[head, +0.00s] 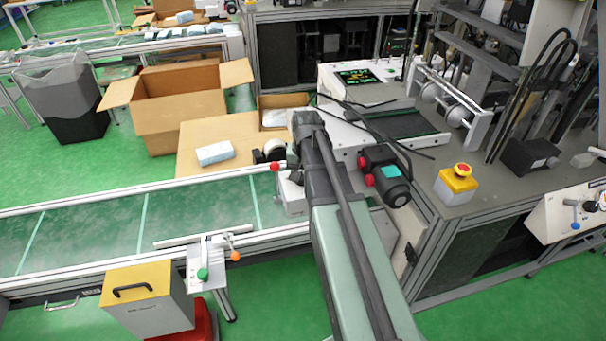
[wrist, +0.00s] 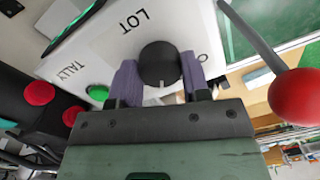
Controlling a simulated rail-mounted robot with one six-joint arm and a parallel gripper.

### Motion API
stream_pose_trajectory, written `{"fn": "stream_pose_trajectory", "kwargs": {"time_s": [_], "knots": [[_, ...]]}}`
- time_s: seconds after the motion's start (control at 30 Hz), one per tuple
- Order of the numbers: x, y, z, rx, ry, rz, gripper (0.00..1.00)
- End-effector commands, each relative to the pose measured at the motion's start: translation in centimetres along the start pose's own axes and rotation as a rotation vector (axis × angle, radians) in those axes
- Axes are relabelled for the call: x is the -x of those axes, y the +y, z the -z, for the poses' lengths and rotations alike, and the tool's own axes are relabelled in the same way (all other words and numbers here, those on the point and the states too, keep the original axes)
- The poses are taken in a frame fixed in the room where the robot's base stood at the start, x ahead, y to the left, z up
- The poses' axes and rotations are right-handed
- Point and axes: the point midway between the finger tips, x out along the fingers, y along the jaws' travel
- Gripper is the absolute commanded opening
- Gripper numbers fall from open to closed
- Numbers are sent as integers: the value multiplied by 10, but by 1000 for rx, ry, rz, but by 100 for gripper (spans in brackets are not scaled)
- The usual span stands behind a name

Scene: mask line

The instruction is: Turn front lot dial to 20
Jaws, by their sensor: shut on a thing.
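The lot dial (wrist: 158,60) is a round black knob on a white panel (wrist: 105,45) marked "LOT" in the wrist view. A pale pointer mark shows on its edge nearest my gripper. My gripper (wrist: 159,70) has its two purple fingers on either side of the dial, shut on it. Part of a round character shows beside the right finger; I cannot read the dial's value. In the head view, the panel's box (head: 291,196) stands at the end of the green conveyor, and my arm hides the dial.
A lever with a red ball (wrist: 296,96) stands close right of my gripper. A green button (wrist: 97,92) and the word "TALLY" are to the left, with red buttons (wrist: 39,93) beyond. The conveyor (head: 190,215) is empty.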

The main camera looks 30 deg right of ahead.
Motion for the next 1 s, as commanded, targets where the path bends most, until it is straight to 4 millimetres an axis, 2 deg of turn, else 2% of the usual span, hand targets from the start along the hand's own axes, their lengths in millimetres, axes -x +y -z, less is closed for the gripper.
{"fn": "stream_pose_trajectory", "kwargs": {"time_s": [0.2,0.5,1.0], "knots": [[0,0,-1,-186,8,0,19],[0,0,-1,-372,17,-1,19],[0,0,-1,-453,22,-1,19]]}}
